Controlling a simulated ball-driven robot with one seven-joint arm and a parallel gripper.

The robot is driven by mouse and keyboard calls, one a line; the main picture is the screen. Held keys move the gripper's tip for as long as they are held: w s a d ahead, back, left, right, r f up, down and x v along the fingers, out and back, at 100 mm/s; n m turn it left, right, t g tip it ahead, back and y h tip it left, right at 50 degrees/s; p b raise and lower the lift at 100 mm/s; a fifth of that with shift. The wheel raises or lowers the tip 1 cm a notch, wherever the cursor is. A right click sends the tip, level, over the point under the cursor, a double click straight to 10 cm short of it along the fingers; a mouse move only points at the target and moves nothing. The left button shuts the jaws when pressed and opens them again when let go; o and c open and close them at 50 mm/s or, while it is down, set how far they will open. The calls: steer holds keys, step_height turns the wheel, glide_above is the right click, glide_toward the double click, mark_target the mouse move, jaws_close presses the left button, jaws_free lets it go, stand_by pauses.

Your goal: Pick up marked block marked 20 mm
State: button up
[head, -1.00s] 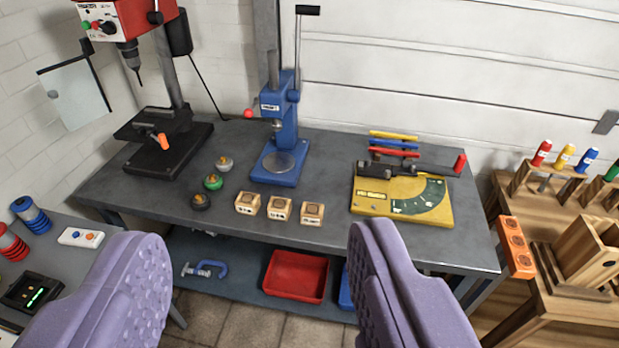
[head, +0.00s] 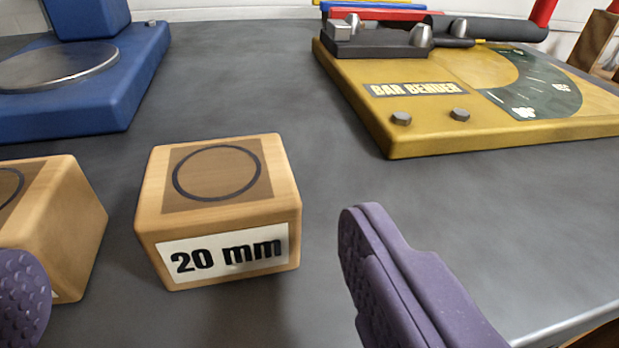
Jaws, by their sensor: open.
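The wooden block marked 20 mm (head: 219,207) sits upright on the grey bench top, with a white label on its front and a dark ring on its top. My gripper (head: 185,255) is open and empty, with one purple finger at the lower left edge and the other to the right of the block. The block shows between the two fingers, and neither finger visibly touches it. The left finger is mostly out of view and overlaps the front of another wooden block.
Another wooden block (head: 62,215) stands close on the left, its label mostly hidden. A blue press base (head: 120,90) is behind at the left. A yellow bar bender (head: 440,135) is behind at the right. The grey bench top (head: 235,85) is clear between them.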

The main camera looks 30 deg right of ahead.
mark_target(217, 206)
steer(key=x, duration=0.2)
steer(key=b+x, duration=0.1)
steer(key=x, duration=0.1)
steer(key=b+x, duration=0.1)
steer(key=x, duration=0.2)
steer(key=shift+s+d, duration=0.1)
steer(key=shift+d, duration=0.2)
steer(key=c, duration=1.1)
steer(key=shift+r, duration=0.15)
